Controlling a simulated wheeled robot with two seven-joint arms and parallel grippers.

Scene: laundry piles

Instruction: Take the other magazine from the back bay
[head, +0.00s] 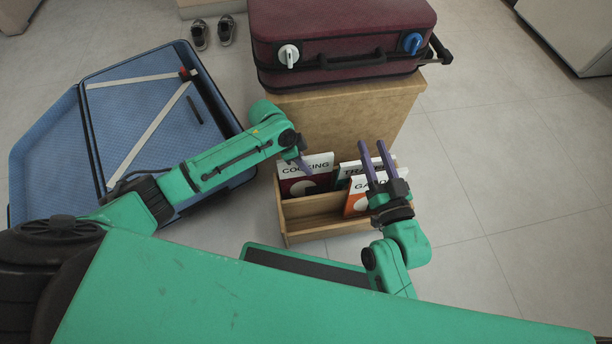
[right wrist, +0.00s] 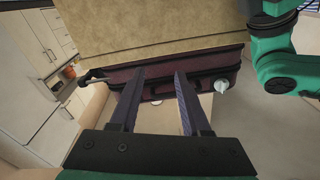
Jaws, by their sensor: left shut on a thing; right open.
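A wooden magazine rack (head: 318,228) stands on the floor in front of the wooden block. The COOKING magazine (head: 296,186), dark red with a white title band, stands at its left. The TRAVEL magazine (head: 352,167) stands at the back right, partly hidden by the GARDEN magazine (head: 357,200), which is orange and white and leans in front. My left gripper (head: 306,166) is shut on the COOKING magazine at its upper edge. My right gripper (head: 374,150) is open and empty, in front of the right-hand magazines, and covers part of them. Its fingers also show in the right wrist view (right wrist: 158,102).
A maroon suitcase (head: 345,35) lies on the wooden block (head: 350,110) behind the rack. An open blue suitcase (head: 150,110) lies on the floor at the left. Shoes (head: 213,33) stand at the back. The floor at the right is clear.

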